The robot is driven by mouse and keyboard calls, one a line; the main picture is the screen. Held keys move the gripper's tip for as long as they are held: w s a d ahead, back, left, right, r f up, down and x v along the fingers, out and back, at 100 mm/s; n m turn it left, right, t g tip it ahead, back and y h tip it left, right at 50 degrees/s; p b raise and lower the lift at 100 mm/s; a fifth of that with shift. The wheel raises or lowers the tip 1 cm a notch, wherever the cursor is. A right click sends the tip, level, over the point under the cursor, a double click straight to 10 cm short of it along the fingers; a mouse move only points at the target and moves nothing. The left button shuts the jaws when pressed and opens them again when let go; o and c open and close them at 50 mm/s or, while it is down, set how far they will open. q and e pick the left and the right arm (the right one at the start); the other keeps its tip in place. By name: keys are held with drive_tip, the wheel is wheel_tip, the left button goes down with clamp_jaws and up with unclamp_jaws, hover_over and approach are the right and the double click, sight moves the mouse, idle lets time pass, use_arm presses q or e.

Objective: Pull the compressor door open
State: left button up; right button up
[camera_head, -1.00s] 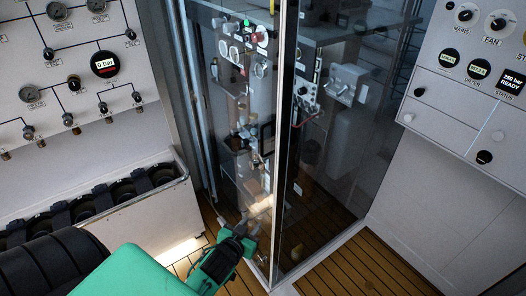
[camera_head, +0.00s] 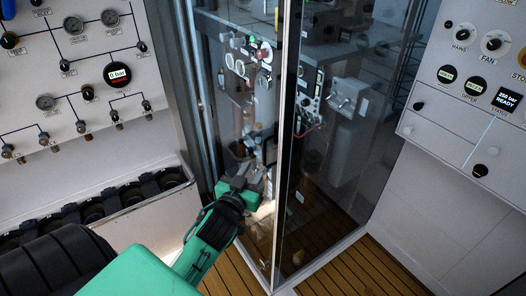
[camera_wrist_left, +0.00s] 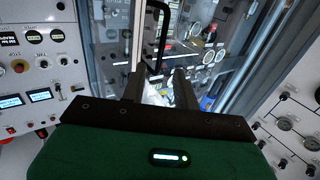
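The compressor door (camera_head: 232,100) is a tall dark glass panel in a metal frame, in the middle of the head view. It appears shut against the corner post. Its black bar handle (camera_wrist_left: 163,32) stands upright on the glass in the left wrist view, ahead of my fingers. My left gripper (camera_head: 252,176) is raised in front of the door's lower half. In the wrist view its two fingers (camera_wrist_left: 159,88) are apart with nothing between them, and the handle's lower end is just beyond their tips. My right gripper is out of view.
A gauge panel (camera_head: 75,110) stands at the left, above a trough of dark cylinders (camera_head: 130,200). A control panel (camera_head: 470,100) with dials is at the right. A second glass pane (camera_head: 335,150) meets the door at the corner post (camera_head: 284,150). Wooden floor (camera_head: 345,270) is clear.

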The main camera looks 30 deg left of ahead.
use_arm(q)
drive_tip(key=w+a+p, duration=0.1)
drive_tip(key=w+p, duration=0.1)
drive_tip(key=w, duration=0.5)
drive_tip(key=shift+a, duration=0.25)
drive_tip(key=shift+w, duration=0.1)
clamp_jaws()
